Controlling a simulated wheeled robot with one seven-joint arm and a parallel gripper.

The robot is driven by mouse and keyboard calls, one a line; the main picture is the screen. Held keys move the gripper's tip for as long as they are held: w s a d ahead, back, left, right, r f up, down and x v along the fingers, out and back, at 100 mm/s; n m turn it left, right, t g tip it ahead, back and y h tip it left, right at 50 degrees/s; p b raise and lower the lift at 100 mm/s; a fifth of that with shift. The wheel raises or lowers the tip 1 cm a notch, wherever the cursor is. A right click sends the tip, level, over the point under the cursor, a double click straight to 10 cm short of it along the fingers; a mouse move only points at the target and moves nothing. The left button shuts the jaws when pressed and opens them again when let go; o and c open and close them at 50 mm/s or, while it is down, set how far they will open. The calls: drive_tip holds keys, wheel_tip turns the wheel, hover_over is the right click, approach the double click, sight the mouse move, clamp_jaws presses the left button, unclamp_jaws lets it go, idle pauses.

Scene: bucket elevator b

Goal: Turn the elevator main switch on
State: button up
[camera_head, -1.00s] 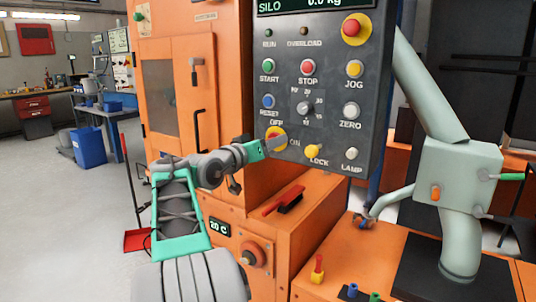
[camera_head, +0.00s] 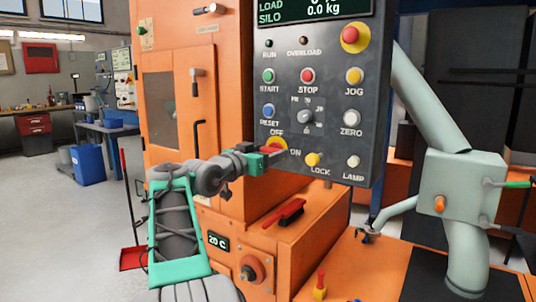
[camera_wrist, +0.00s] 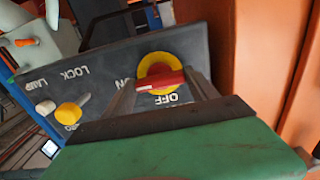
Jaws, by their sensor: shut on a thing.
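The main switch (camera_head: 277,142) is a red handle on a yellow disc, low on the left of the dark control panel (camera_head: 330,100). My gripper (camera_head: 270,153) is at the switch, mostly covering it in the head view. In the wrist view, the fingers of my gripper (camera_wrist: 162,87) stand at the two ends of the red handle (camera_wrist: 158,82) and are shut on it. The handle lies roughly level there, its left end toward the ON label (camera_wrist: 122,84). The OFF label (camera_wrist: 160,99) is upside down below the disc.
Just right of the switch are the yellow LOCK knob (camera_head: 312,159) and white LAMP knob (camera_head: 353,161). A red emergency button (camera_head: 354,38) sits at the panel's top right. An orange cabinet (camera_head: 225,80) stands behind my arm; a pale green pipe housing (camera_head: 460,190) is at the right.

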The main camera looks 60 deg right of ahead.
drive_tip(key=o, duration=1.4)
drive_tip(key=shift+c, duration=0.2)
drive_tip(key=shift+a, duration=0.15)
drive_tip(key=w+a, duration=0.1)
drive_tip(key=a, duration=0.6)
drive_tip(key=shift+a+p, duration=0.25)
drive_tip(key=shift+p, duration=0.15)
drive_tip(key=shift+w, duration=0.1)
